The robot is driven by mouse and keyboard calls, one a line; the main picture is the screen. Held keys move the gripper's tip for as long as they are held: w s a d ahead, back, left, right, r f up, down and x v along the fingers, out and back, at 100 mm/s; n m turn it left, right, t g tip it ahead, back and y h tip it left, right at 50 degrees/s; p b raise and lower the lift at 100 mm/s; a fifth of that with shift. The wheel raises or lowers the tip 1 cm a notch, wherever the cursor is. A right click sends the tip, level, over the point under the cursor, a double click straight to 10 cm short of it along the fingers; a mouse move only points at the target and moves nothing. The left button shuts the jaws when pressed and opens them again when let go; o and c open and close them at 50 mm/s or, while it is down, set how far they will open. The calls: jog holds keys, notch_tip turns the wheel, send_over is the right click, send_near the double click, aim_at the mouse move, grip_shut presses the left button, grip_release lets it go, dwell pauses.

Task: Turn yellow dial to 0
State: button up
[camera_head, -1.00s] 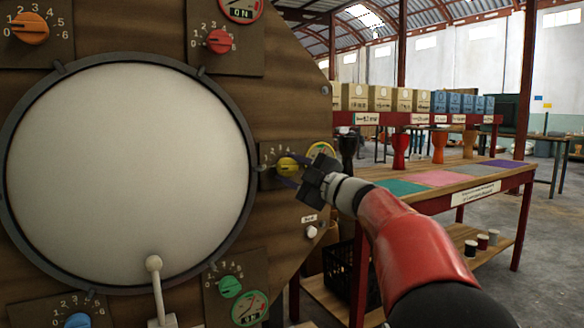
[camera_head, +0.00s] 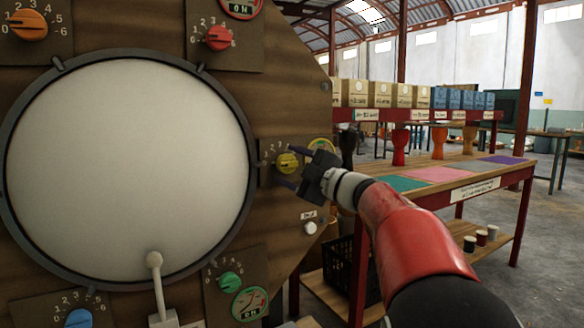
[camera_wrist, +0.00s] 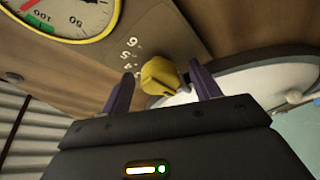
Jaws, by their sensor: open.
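The yellow dial (camera_head: 287,163) sits on a small brown plate at the right side of the wooden panel, beside the big pale drum head. My gripper (camera_head: 287,168) is at the dial, reaching in from the right. In the wrist view the yellow dial (camera_wrist: 160,76) lies between the two purple fingers of my gripper (camera_wrist: 168,92), which are spread apart. Numbers 6, 5 and 4 show left of the dial; the other marks are hidden or too small to read.
Around the drum head (camera_head: 130,170) are an orange dial (camera_head: 28,26), a red dial (camera_head: 219,38), a green dial (camera_head: 230,281) and a blue dial (camera_head: 78,319). A white lever (camera_head: 156,285) stands at the bottom. A table (camera_head: 440,192) with coloured mats is at right.

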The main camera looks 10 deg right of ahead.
jog(key=v, duration=0.8)
